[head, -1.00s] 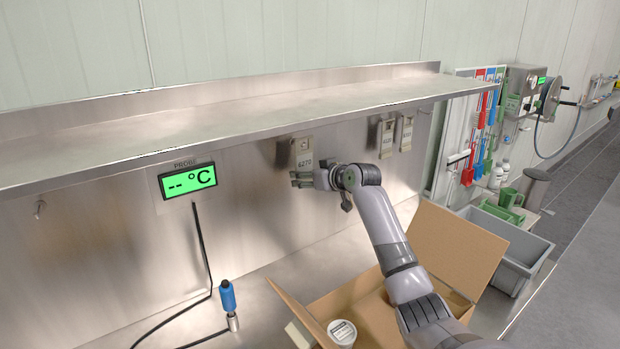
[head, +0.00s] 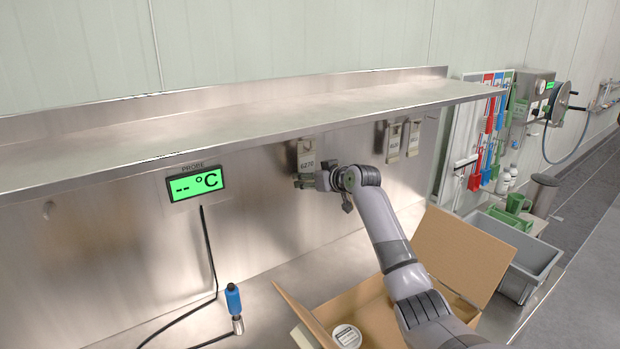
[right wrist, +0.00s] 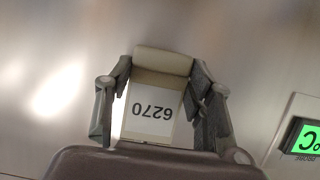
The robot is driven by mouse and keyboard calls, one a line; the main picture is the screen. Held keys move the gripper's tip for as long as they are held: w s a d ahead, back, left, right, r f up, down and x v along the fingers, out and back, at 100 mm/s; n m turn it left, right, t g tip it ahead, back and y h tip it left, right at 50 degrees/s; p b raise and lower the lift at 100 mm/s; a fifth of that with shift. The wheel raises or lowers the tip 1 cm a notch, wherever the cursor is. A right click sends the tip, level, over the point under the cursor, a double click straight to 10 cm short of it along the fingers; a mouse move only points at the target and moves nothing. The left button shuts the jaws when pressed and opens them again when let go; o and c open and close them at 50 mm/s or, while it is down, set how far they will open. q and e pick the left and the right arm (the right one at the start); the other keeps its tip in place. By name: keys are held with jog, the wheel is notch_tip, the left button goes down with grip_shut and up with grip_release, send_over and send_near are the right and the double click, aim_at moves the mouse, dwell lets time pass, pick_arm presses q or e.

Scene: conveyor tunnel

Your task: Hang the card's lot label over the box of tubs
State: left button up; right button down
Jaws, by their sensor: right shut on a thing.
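A pale label marked 6270 (head: 306,153) is upright against the steel wall panel, just under the shelf. It also shows in the right wrist view (right wrist: 152,114), upside down. My right gripper (head: 304,181) is shut on its lower part, with a finger on each side. Whether the label's top is on a hook cannot be told. Two similar labels (head: 393,142) (head: 414,136) hang farther right on the panel. The open cardboard box (head: 455,252) stands below, partly hidden by my right arm. One white-lidded tub (head: 346,336) shows in it. My left gripper is not in view.
The steel shelf (head: 240,118) juts out above the labels. A green probe display (head: 195,184) is on the panel to the left. Its black cable and blue-handled probe (head: 233,299) are below. A grey bin (head: 515,255) stands right of the box.

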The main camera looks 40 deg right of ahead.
jog(key=shift+f+b, duration=0.5)
jog(key=shift+f, duration=0.35)
dwell(0.4)
jog(key=c, duration=0.7)
grip_release()
jog(key=v, duration=1.2)
jog(key=shift+a, duration=0.1)
